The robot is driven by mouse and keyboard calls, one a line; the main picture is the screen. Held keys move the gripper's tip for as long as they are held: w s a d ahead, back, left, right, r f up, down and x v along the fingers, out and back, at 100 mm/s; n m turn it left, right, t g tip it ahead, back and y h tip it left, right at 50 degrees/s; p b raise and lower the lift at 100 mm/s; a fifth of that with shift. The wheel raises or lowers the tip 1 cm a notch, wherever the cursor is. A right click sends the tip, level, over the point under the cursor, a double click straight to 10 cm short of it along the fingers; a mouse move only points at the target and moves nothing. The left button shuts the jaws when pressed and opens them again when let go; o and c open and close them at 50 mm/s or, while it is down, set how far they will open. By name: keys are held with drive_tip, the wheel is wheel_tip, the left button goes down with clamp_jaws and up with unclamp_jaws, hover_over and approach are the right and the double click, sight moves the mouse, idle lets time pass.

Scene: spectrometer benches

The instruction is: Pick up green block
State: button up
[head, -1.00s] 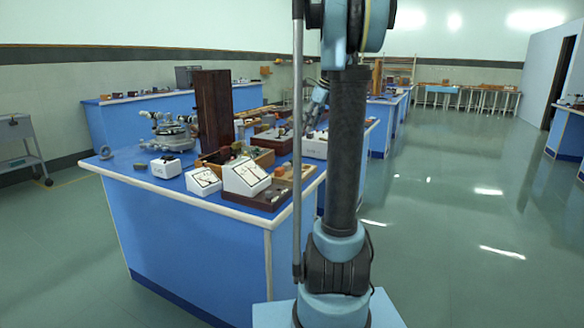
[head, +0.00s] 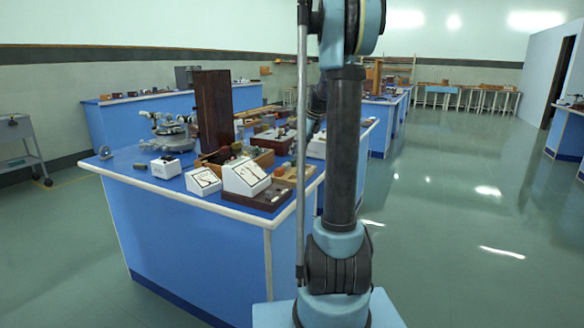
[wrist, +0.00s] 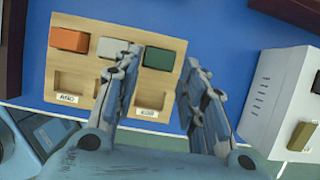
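The green block (wrist: 158,55) sits in the upper right slot of a light wooden tray in the wrist view. My gripper (wrist: 158,72) is open above the tray. In the head view my gripper is mostly hidden behind my arm.
The wooden tray (wrist: 75,22) also holds an orange block (wrist: 69,40) at left and a grey-white block (wrist: 112,47) in the middle. A white instrument box (wrist: 283,85) stands close on the right. In the head view a tall brown box (head: 213,110) rises from the blue bench (head: 195,235).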

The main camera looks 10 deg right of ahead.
sight(293, 159)
drive_tip(key=shift+x, duration=2.3)
drive_tip(key=shift+w, duration=0.1)
drive_tip(key=c, duration=0.7)
drive_tip(key=shift+o, duration=0.2)
drive_tip(key=shift+r, duration=0.15)
